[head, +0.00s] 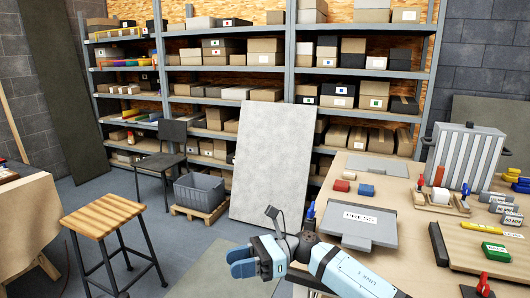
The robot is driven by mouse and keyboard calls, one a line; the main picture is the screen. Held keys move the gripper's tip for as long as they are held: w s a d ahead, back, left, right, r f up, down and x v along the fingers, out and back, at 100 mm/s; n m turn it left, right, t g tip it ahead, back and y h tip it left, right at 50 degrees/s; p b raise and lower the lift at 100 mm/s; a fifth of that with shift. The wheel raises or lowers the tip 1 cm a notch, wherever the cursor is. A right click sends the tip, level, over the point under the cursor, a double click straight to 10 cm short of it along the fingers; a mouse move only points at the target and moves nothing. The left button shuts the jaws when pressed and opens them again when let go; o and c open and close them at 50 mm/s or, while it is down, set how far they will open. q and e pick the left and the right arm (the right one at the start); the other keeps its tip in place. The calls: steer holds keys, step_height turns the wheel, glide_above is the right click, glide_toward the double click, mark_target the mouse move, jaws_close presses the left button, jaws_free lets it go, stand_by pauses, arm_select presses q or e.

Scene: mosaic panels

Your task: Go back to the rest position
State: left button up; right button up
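My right arm (345,272) comes in from the bottom right, in front of the workbench's left end. My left gripper is not in view.
The workbench (395,201) at right carries a grey PRESS plate (359,217), a ribbed grey panel (466,157), and small coloured pieces. A pale panel (272,165) leans on the shelves (268,72). A wooden stool (103,216) stands left, with open floor between.

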steer(key=s+d+f+n+t+h+b, duration=0.1)
steer(key=s+d+f+n+t, duration=0.3)
steer(key=n+t, duration=0.6)
steer(key=d+f+n+t+h+b, duration=0.1)
steer(key=d+f+n+t+h, duration=0.15)
steer(key=f+n+t, duration=0.75)
steer(key=s+d+f+n+t+h+b, duration=0.1)
steer(key=s+d+f+n+t+b, duration=0.2)
steer(key=n, duration=1.2)
steer(key=s+d+f+m+g+h, duration=0.5)
steer(key=s+d+f+m+h, duration=0.4)
steer(key=s+d+f+m, duration=0.65)
arm_select(q)
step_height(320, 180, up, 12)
steer(key=p, duration=1.9)
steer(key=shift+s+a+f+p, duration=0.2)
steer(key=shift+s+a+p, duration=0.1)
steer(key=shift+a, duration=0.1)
arm_select(e)
steer(key=s+r+m+g, duration=0.1)
steer(key=s+r, duration=0.2)
steer(key=r, duration=1.1)
steer(key=shift+s+d+h, duration=0.15)
steer(key=shift+s+h, duration=0.2)
steer(key=shift+s, duration=0.05)
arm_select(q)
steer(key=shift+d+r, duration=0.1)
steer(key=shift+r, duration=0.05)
arm_select(e)
steer(key=shift+r, duration=0.1)
